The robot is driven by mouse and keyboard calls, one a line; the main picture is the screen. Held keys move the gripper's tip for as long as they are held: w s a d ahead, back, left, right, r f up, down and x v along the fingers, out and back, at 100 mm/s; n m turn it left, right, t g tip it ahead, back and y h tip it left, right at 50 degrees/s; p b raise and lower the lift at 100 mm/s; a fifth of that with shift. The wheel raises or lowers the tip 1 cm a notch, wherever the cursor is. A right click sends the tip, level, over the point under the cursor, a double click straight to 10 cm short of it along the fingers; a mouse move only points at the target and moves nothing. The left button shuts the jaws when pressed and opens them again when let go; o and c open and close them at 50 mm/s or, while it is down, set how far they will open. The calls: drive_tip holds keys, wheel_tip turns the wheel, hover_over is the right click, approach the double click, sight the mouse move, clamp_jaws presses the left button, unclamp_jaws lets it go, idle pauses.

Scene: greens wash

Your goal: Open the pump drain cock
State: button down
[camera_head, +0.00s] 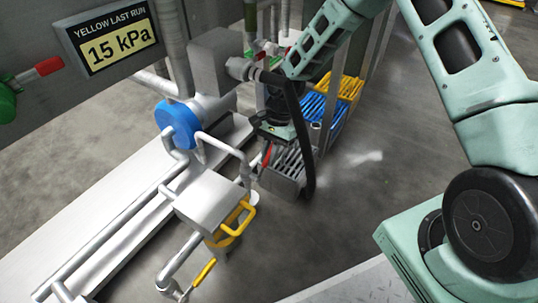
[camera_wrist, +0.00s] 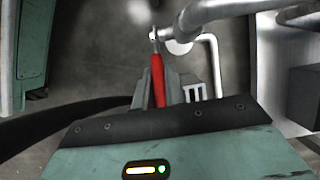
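A small cock with a long red lever handle (camera_wrist: 157,78) sits on the pale pipework in the wrist view. The lever stands lengthwise in the picture, its pivot at the far end beside a grey pipe. A sliver of the red lever (camera_head: 267,154) also shows in the head view, beside the pump pipes. My gripper (camera_wrist: 158,88) is at the lever, with its grey fingers close on both sides of the red handle and no clear gap seen. In the head view my gripper (camera_head: 272,162) points down and its fingertips are largely hidden.
A blue round part (camera_head: 178,122), a grey box (camera_head: 209,196) with a yellow handle (camera_head: 237,226), and a lower yellow lever (camera_head: 204,272) are left of my gripper. Blue (camera_head: 318,107) and yellow crates (camera_head: 347,86) stand behind. A sign (camera_head: 108,37) reads "YELLOW LAST RUN 15 kPa".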

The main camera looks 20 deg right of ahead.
drive_tip(key=shift+s+a+r+t+h+p, duration=0.2)
drive_tip(key=shift+r+t+h+p, duration=0.15)
drive_tip(key=shift+p, duration=0.35)
drive_tip(key=shift+h+p, duration=0.35)
drive_tip(key=shift+p, duration=0.2)
drive_tip(key=c, duration=1.4)
unclamp_jaws()
drive_tip(key=shift+c, duration=0.2)
drive_tip(key=shift+p+v, duration=2.25)
drive_tip(key=shift+v, duration=1.5)
